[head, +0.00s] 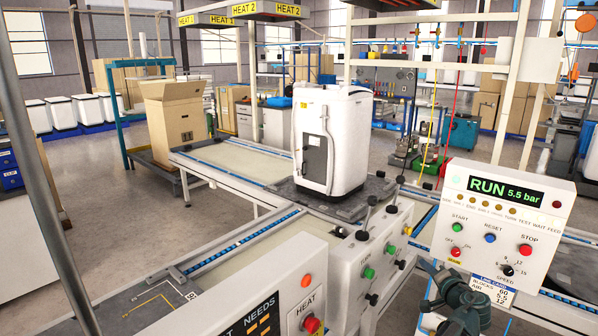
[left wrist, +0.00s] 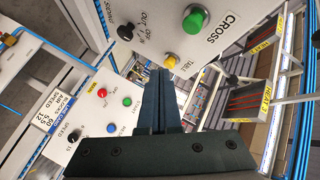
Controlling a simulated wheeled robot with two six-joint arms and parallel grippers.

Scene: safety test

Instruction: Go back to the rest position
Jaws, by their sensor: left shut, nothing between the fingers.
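My left gripper (head: 440,285) shows at the bottom right of the head view, in front of the white control panel with the RUN display (head: 500,215). In the left wrist view its two dark fingers (left wrist: 160,100) are together, with nothing between them. That view also shows the panel's buttons and knob (left wrist: 105,115) at left, apart from the fingers. My right gripper is in neither view.
A white appliance (head: 332,140) stands upright on a dark plate (head: 345,205) on the conveyor. A CROSS control box (head: 375,255) is close by; it also shows in the left wrist view (left wrist: 180,30). A HEAT panel (head: 285,305) stands at the front. An open carton (head: 175,120) is behind left.

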